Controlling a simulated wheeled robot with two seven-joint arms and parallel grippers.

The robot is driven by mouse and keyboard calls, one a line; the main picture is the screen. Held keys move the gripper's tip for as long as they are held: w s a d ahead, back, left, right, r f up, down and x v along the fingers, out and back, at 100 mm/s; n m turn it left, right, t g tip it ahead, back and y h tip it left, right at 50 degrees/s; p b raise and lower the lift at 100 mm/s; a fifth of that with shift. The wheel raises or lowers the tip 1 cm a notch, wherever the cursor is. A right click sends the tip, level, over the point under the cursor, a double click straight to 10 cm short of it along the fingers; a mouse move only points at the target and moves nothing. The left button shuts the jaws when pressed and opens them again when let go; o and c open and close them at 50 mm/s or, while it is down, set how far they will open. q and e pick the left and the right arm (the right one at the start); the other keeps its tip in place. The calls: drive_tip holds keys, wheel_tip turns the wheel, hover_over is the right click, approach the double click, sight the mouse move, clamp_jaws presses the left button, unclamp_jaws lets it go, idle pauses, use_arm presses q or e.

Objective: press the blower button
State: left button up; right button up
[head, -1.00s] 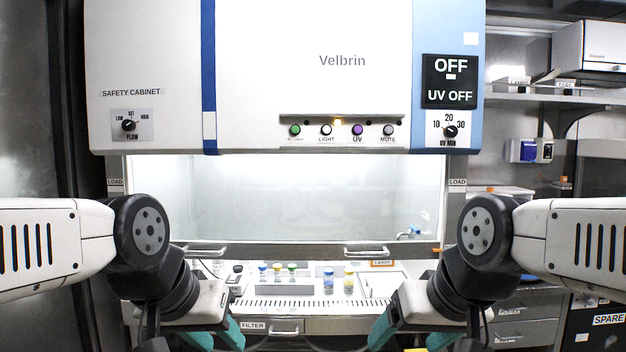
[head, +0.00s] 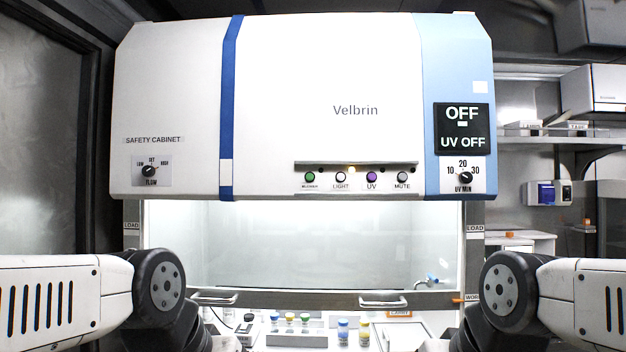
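The blower button (head: 310,177) is the green round button at the left end of the button row on the safety cabinet's (head: 270,110) front panel. Its small label is blurred but seems to read blower. The display (head: 462,129) reads OFF and UV OFF. Both my arms reach in low from the sides, well below the buttons. Neither gripper shows; both are below the lower picture edge.
The glass sash (head: 300,245) has two handles and a lower bar (head: 300,300). Behind it stand several capped vials (head: 343,330). A flow knob (head: 149,171) is at left and a UV minutes knob (head: 464,178) at right. The space before the panel is clear.

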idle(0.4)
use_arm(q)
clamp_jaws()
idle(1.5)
